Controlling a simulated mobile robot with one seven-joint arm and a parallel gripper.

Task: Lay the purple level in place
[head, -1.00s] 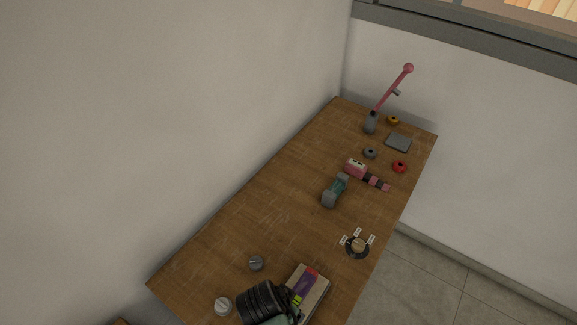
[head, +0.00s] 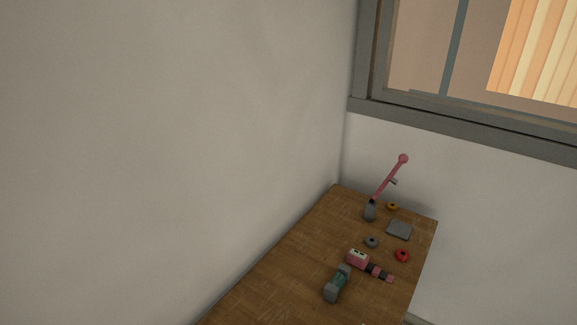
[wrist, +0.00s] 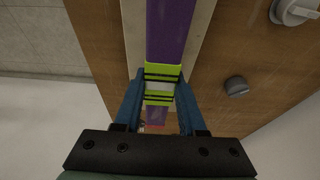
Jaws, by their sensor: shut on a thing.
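The purple level (wrist: 168,32) runs up and down the middle of the wrist view, with lime-green bands around a pale middle part. My gripper (wrist: 159,92) has its blue fingers on both sides of that banded part and is shut on it. Behind the level is a long beige block (wrist: 202,28), showing along both sides of it. I cannot tell whether the level rests on the block or is just above it. The far end of the level is cut off by the picture's top edge. Neither gripper nor level shows in the head view now.
The wooden table (head: 290,262) carries a dark round knob (wrist: 237,86) and a pale knob (wrist: 294,10) right of the level. Farther along are a pink lever (head: 388,180), a grey plate (head: 399,229), a red ring (head: 402,256), a pink tool (head: 370,265) and a grey-green piece (head: 337,284).

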